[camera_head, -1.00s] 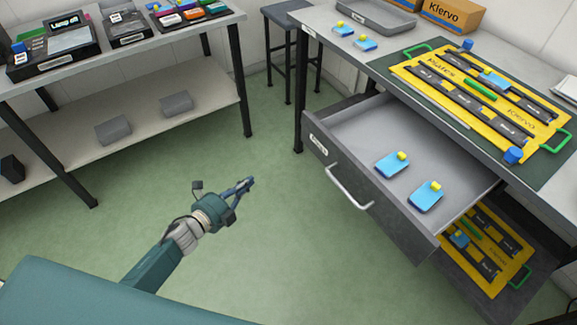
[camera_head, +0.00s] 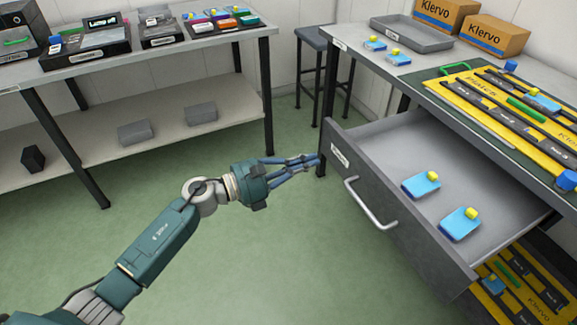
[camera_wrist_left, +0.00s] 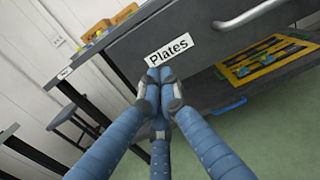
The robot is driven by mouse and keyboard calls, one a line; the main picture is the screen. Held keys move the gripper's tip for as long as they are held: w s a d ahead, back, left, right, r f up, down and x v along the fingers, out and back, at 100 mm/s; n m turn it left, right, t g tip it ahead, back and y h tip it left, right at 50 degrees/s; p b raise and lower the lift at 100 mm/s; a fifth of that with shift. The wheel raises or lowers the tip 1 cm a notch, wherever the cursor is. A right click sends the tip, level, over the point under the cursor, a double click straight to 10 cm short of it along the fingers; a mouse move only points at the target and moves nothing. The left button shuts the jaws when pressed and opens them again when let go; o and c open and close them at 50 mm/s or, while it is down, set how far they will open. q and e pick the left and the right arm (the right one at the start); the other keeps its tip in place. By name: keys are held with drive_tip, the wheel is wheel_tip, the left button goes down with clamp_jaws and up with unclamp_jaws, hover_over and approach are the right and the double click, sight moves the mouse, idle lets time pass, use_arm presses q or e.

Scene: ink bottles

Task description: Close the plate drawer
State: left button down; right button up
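The plate drawer (camera_head: 385,210) is grey and stands pulled well out from under the right-hand workbench. Its front bears a silver handle (camera_head: 370,205) and a white label, which reads "Plates" in the left wrist view (camera_wrist_left: 168,49). Two blue plates with yellow knobs (camera_head: 421,184) (camera_head: 459,224) lie inside it. My left gripper (camera_head: 313,161) is at the left end of the drawer front, by the label, with its fingers drawn together and empty. In the left wrist view its fingertips (camera_wrist_left: 160,78) overlap the front just below the label; I cannot tell whether they touch. My right gripper is out of view.
The workbench (camera_head: 445,66) carries a grey tray (camera_head: 412,36), cardboard boxes (camera_head: 495,36) and a yellow plate rack (camera_head: 475,98). A lower shelf holds another yellow rack (camera_head: 528,290). A stool (camera_head: 312,42) stands behind. The green floor before the drawer is clear.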

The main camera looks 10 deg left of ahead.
sight(335, 152)
use_arm(q)
drive_tip(key=x, duration=0.5)
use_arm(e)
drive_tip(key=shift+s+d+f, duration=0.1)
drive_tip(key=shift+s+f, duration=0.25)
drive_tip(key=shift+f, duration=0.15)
use_arm(q)
drive_tip(key=shift+d, duration=0.1)
